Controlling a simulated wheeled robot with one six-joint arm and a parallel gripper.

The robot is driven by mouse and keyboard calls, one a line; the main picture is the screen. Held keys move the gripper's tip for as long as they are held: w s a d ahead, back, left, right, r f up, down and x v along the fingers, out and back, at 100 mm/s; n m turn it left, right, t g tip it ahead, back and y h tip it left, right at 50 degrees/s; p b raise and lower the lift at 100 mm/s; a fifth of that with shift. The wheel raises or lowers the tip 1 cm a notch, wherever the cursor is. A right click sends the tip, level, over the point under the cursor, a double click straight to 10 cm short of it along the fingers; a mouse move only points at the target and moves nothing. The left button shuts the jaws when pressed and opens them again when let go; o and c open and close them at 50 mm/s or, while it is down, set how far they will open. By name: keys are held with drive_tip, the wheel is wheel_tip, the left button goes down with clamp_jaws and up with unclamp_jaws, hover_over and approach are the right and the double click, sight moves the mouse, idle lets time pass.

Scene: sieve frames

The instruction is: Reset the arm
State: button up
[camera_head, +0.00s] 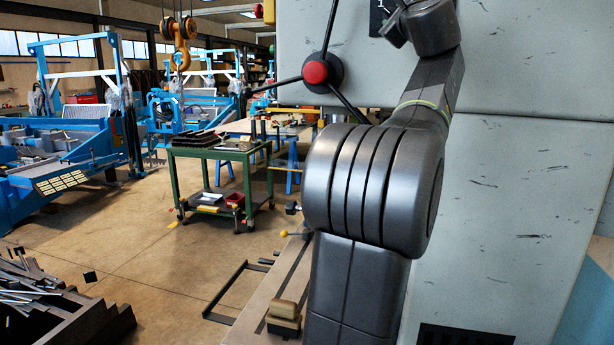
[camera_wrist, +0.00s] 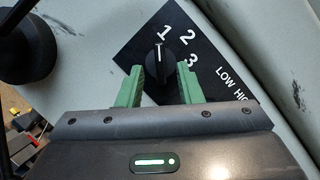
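My gripper (camera_wrist: 161,70) is open, with its two green fingers spread apart. A black selector knob (camera_wrist: 158,60) shows between and just beyond the fingertips; I cannot tell whether they touch it. The knob sits on a black plate (camera_wrist: 210,62) marked 1, 2, 3, LOW and HIGH, and its white line points up toward the 1. In the head view my arm (camera_head: 375,190) rises in front of the grey machine and bends up to the top edge. The plate's corner (camera_head: 379,18) shows there, and most of my gripper is hidden or cut off.
A spoked handle with a red hub (camera_head: 316,72) stands out from the grey machine (camera_head: 510,220), left of my arm. It also shows dark in the wrist view (camera_wrist: 25,50). A green cart (camera_head: 218,165) and blue machines (camera_head: 75,150) stand farther left. Open floor (camera_head: 160,255) lies between.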

drive_tip(key=b+v, duration=0.4)
drive_tip(key=v, duration=0.8)
drive_tip(key=w+r+m+p, duration=0.1)
drive_tip(key=w, duration=0.3)
drive_tip(key=w+r+m+h+p, duration=0.1)
drive_tip(key=w+m, duration=0.1)
drive_tip(key=w, duration=0.3)
drive_tip(key=w+a+r+m+t+h+p, duration=0.1)
drive_tip(key=w+m, duration=0.1)
drive_tip(key=w, duration=0.2)
drive_tip(key=shift+w+p, duration=0.4)
drive_tip(key=m+h, duration=0.1)
drive_tip(key=m, duration=0.2)
drive_tip(key=m+h, duration=0.2)
drive_tip(key=m, duration=0.1)
drive_tip(key=shift+r, duration=0.15)
